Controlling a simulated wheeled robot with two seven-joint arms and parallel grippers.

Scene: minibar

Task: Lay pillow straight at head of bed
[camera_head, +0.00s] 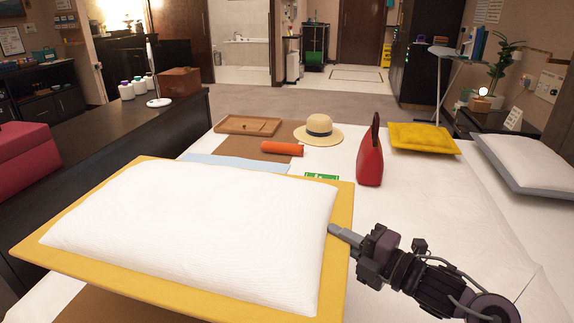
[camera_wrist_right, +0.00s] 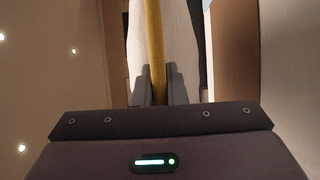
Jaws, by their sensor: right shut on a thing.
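A large white pillow with a yellow border (camera_head: 190,225) fills the lower left of the head view, over the near part of the white bed (camera_head: 460,235). It appears raised, and it hides the bed surface beneath. My right gripper (camera_head: 338,233) is shut on the pillow's right border. In the right wrist view the yellow edge (camera_wrist_right: 157,50) runs between the two fingers (camera_wrist_right: 158,90). A second white pillow with a grey border (camera_head: 530,162) lies on the bed at the far right. My left gripper is not in view.
On the bed are a wooden tray (camera_head: 247,125), straw hat (camera_head: 318,131), orange roll (camera_head: 282,148), red bag (camera_head: 370,160) and yellow cushion (camera_head: 422,138). A dark bench (camera_head: 110,145) stands at left. The bed right of my gripper is clear.

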